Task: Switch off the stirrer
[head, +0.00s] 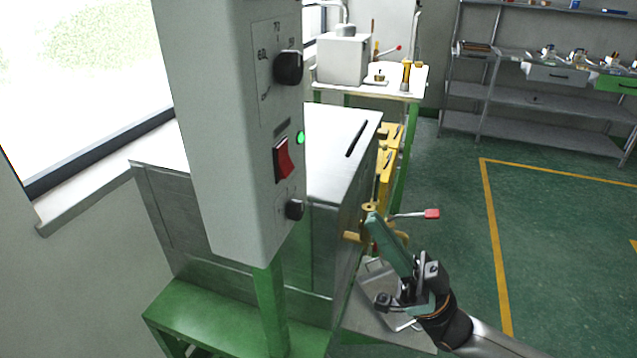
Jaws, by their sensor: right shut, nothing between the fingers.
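A grey control box (222,130) hangs at the centre left of the head view, close to me. On its right face are a large black knob (288,68) at the top, a red rocker switch (283,159) in the middle and a small black knob (294,208) at the bottom. A green lamp (300,138) glows beside the red switch. Which control belongs to the stirrer I cannot tell from the markings. My right gripper (372,220) is shut and empty, to the right of and below the box, apart from the switch and knobs. My left gripper is not in view.
A metal tank (335,150) stands behind the box on a green frame (190,318). Brass fittings and a red-tipped lever (431,214) stick out near my right gripper. A white table (420,84) and shelves (480,92) stand further back. The green floor at right is clear.

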